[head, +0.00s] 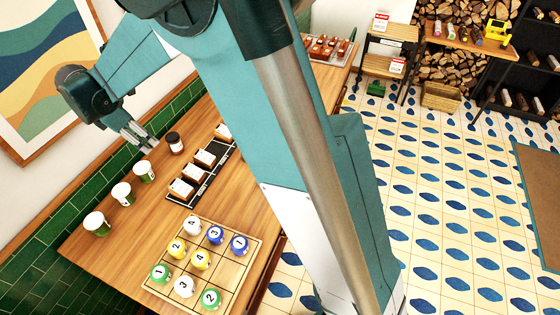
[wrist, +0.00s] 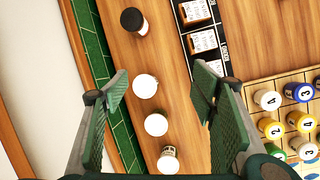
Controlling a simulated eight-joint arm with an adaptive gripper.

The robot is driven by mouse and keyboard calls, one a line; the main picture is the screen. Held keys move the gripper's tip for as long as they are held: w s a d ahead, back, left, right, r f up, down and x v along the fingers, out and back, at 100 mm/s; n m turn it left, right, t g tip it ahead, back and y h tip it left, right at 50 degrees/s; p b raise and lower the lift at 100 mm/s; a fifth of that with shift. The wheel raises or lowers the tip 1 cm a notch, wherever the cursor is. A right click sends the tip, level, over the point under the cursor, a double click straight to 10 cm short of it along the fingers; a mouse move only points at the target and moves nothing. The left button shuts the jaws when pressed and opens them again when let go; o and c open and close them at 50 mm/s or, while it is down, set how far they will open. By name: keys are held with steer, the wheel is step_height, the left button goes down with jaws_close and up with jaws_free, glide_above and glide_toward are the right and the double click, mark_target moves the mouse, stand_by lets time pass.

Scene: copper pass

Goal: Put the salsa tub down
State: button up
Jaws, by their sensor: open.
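Three white tubs with green bands stand upright in a row on the wooden counter (head: 107,253): a near tub (head: 95,223), a middle tub (head: 123,193) and a far tub (head: 144,171). A dark-lidded jar with a pale label (head: 174,142) stands beyond them. I cannot read which is the salsa tub. My gripper (head: 140,137) is above the counter near the far tub and the jar. In the wrist view my gripper (wrist: 161,84) is open and empty, fingers wide apart. The white tub tops (wrist: 145,86) show between and below its fingers, and the jar (wrist: 133,20) lies beyond.
A dark rack (head: 179,199) holds several labelled boxes right of the tubs. A wooden grid board (head: 232,272) with several numbered balls lies at the front. A green tiled wall (head: 60,251) and a framed picture (head: 40,60) bound the left. Bare counter lies between tubs and rack.

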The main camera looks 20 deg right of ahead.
steer(key=s+d+r+m+y, duration=0.1)
steer(key=s+d+r+m, duration=0.35)
steer(key=d, duration=0.35)
steer(key=s+d+r+m+t, duration=0.1)
steer(key=s+d+r+m, duration=0.25)
steer(key=s+d, duration=0.35)
steer(key=s+d+r+m+y, duration=0.1)
steer(key=s+d+r+m, duration=0.3)
steer(key=d, duration=0.5)
steer(key=s+d+f+m+t, duration=0.1)
steer(key=s+d+m, duration=0.4)
steer(key=s, duration=0.6)
steer(key=s+d+f+m+t, duration=0.1)
steer(key=s+d+m+t, duration=0.1)
steer(key=s+d+m, duration=0.4)
steer(key=s+d, duration=0.2)
steer(key=s, duration=0.3)
steer(key=shift+d+f, duration=0.3)
steer(key=shift+f, duration=0.05)
